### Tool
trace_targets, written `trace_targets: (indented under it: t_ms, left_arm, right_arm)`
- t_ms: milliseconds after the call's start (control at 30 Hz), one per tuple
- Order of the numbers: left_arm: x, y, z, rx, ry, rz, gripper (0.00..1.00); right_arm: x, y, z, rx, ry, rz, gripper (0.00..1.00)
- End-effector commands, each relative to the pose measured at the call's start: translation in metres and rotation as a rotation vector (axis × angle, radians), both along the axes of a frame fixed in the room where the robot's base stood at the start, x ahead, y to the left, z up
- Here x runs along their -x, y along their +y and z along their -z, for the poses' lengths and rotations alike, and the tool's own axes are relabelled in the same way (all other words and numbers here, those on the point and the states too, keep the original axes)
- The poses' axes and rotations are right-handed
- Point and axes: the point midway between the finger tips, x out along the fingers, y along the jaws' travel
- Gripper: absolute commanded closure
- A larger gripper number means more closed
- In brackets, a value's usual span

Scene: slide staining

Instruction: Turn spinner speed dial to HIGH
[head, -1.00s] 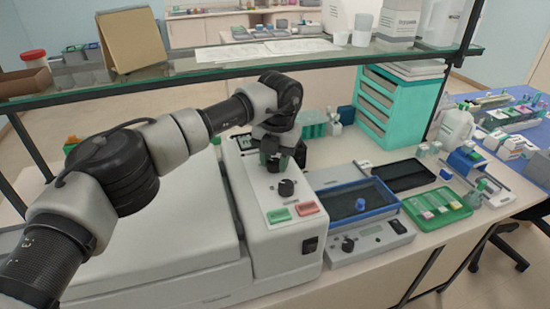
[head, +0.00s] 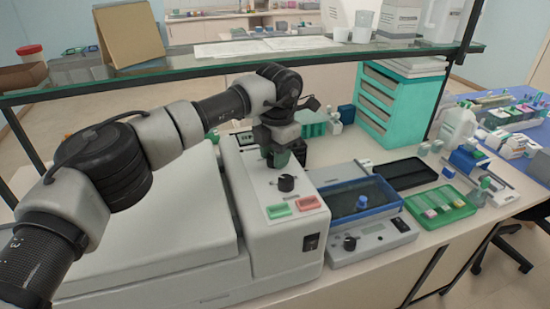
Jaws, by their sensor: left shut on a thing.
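The spinner (head: 285,240) is the big pale grey machine with a control panel at its right side. My left gripper (head: 277,162) points down over the upper part of this panel. It is shut on the spinner speed dial, which the fingers hide, so its setting cannot be read. A black knob (head: 286,183) shows on the panel just in front of the fingers, apart from them. My right gripper is not in view.
Green (head: 278,211) and red (head: 308,202) buttons and a black switch (head: 311,242) lie nearer on the panel. A device with a blue-rimmed tray (head: 362,208) stands to the right, then a green slide tray (head: 438,207). A glass shelf (head: 240,53) spans above my arm.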

Motion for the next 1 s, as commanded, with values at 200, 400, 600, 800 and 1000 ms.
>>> trace_targets:
  t_ms: [200, 400, 600, 800, 1000]
  left_arm:
    - [-0.0005, 0.0007, -0.0004, 0.0, -0.005, 0.203, 0.89]
    - [-0.0001, 0.0005, -0.0013, 0.001, -0.005, 0.393, 0.89]
    - [0.0004, 0.0005, -0.0018, 0.001, -0.005, 0.576, 0.89]
    - [0.0006, 0.0008, -0.0022, 0.002, -0.005, 0.729, 0.89]
    - [0.0006, 0.0011, -0.0025, 0.001, -0.006, 0.839, 0.89]
  right_arm:
    - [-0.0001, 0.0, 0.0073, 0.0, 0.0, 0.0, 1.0]
    - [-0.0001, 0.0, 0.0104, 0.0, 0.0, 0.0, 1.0]
    - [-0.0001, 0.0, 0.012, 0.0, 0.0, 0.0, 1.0]
    - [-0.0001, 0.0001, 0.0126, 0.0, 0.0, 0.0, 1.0]
    - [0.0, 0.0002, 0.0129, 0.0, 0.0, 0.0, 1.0]
